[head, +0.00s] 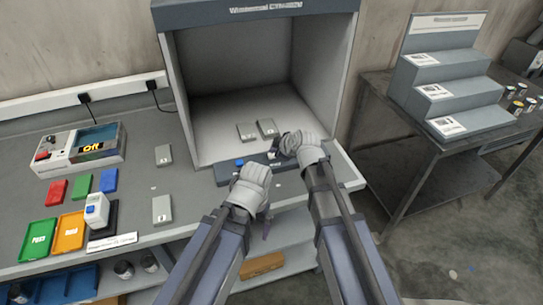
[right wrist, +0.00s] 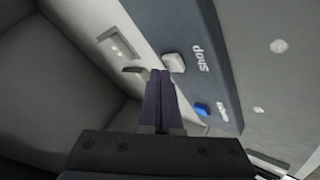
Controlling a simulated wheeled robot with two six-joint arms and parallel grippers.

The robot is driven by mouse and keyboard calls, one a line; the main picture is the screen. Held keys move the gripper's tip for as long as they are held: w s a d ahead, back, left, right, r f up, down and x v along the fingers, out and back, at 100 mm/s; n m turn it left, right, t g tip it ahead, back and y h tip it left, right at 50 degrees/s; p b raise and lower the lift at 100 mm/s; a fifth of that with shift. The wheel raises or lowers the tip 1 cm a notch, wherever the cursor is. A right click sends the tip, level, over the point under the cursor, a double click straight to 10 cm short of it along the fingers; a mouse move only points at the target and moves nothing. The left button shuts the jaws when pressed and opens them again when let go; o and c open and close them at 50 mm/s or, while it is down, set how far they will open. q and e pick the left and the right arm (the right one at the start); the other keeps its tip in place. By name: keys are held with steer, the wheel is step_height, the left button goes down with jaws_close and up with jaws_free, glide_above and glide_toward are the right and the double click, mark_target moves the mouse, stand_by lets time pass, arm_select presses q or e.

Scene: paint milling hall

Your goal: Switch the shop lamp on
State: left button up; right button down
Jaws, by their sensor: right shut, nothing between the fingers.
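The viewing booth (head: 242,70) stands open at the front, its inside grey and dim. A dark control strip (head: 228,175) runs along its front edge; it also shows in the right wrist view (right wrist: 215,60). There, a pale button (right wrist: 174,62) sits beside the word "Shop", and a blue button (right wrist: 202,109) sits farther along beside a smaller, blurred label. My right gripper (right wrist: 157,74) is shut and empty, its tips close to the pale button; contact cannot be told. My left gripper (head: 265,210) hangs in front of the bench edge, its fingers mostly hidden by its own hand.
Two grey panels (head: 267,127) lie on the booth floor. The bench at left holds a box reading "Off" (head: 100,152), coloured trays (head: 38,240), small colour blocks (head: 82,184) and a white instrument (head: 97,208). A stepped stand (head: 450,80) is at right.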

steer(key=shift+f+b, duration=0.4)
steer(key=shift+f, duration=0.1)
stand_by(0.7)
steer(key=shift+r, duration=0.15)
steer(key=shift+r+p, duration=0.8)
steer(key=shift+p, duration=0.1)
step_height(320, 180, up, 6)
steer(key=p, duration=0.6)
